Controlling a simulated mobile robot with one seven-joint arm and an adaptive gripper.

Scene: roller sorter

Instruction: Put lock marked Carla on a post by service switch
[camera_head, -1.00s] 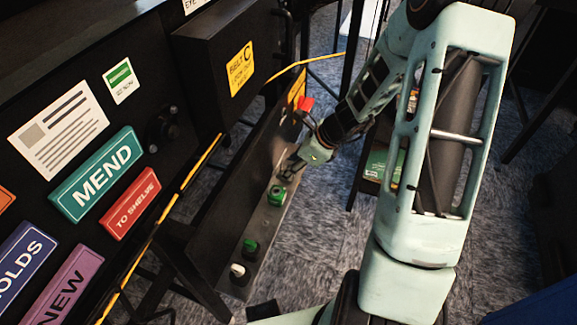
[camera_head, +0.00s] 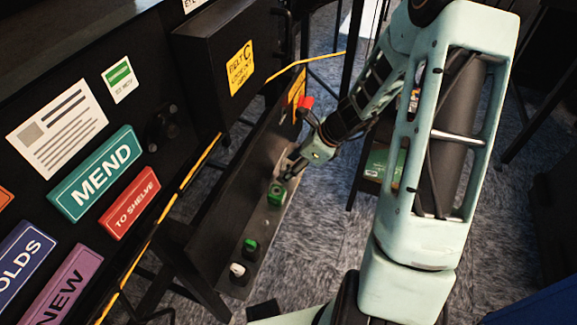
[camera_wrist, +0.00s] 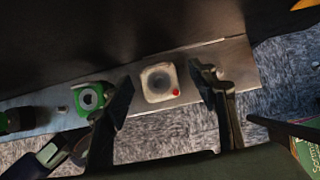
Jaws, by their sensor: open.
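My gripper (camera_head: 287,174) is open over the long metal-topped ledge (camera_head: 232,215). In the wrist view, its two fingers (camera_wrist: 162,78) stand on either side of a pale square piece (camera_wrist: 158,92) with a grey round centre and a red dot; they look apart from it. A green square piece with a round centre (camera_head: 277,193) sits beside it on the ledge, and also shows left of the fingers in the wrist view (camera_wrist: 89,97). I cannot read the name Carla on anything. I cannot tell which part is the service switch or a post.
A black box with a yellow Belt C label (camera_head: 240,68) stands beside the ledge. Nearer on the ledge are a dark piece with a green top (camera_head: 250,246) and a white-topped knob (camera_head: 237,270). A red part (camera_head: 306,102) stands near my wrist. A yellow cable (camera_head: 200,163) runs along the board.

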